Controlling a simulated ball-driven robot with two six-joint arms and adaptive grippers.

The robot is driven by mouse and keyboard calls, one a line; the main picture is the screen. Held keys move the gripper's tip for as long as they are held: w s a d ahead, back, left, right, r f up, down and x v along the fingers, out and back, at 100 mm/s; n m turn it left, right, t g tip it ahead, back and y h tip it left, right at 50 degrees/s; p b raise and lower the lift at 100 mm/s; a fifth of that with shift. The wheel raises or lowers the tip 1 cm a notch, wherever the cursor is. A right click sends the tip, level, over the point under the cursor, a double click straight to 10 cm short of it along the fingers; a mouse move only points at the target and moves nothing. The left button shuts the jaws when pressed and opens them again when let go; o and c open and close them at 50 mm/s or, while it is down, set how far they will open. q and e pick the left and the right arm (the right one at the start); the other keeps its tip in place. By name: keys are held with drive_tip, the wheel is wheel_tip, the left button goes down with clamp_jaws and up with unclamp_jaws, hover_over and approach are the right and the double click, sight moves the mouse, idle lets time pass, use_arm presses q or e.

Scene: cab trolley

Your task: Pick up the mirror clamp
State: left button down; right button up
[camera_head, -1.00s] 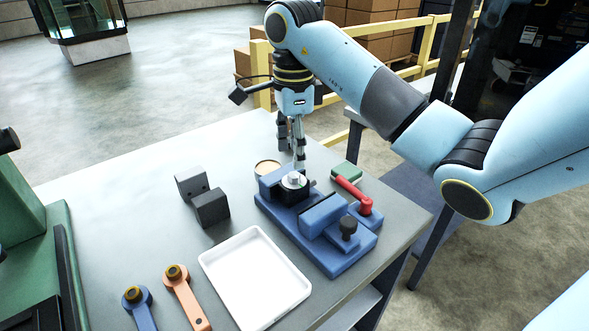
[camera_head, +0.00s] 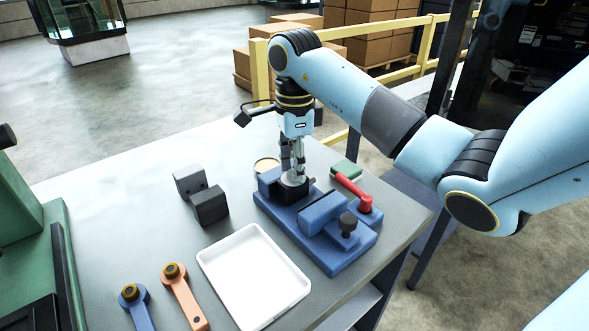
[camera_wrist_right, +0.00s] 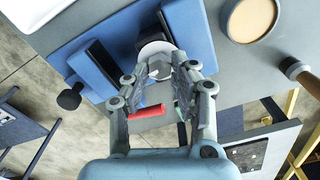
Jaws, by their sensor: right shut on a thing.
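The mirror clamp, which I take to be the silvery round piece (camera_head: 294,184), sits upright at the blue vise (camera_head: 340,262), by its far jaw. In the right wrist view its pale round part (camera_wrist_right: 155,50) shows beyond the fingertips, partly hidden by them. My right gripper (camera_head: 292,172) points down from above and is shut on it, with the fingers on either side. The gripper also shows in the right wrist view (camera_wrist_right: 163,80). The piece is still low at the vise. My left gripper is not in view.
A white tray (camera_head: 255,270) lies left of the vise, near two dark blocks (camera_head: 208,206). An orange handle (camera_head: 184,298) and a blue handle (camera_head: 137,308) lie at the front. A red lever (camera_head: 352,188), green block (camera_head: 345,169) and round tin (camera_head: 266,165) surround the vise.

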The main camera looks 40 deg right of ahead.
clamp_jaws()
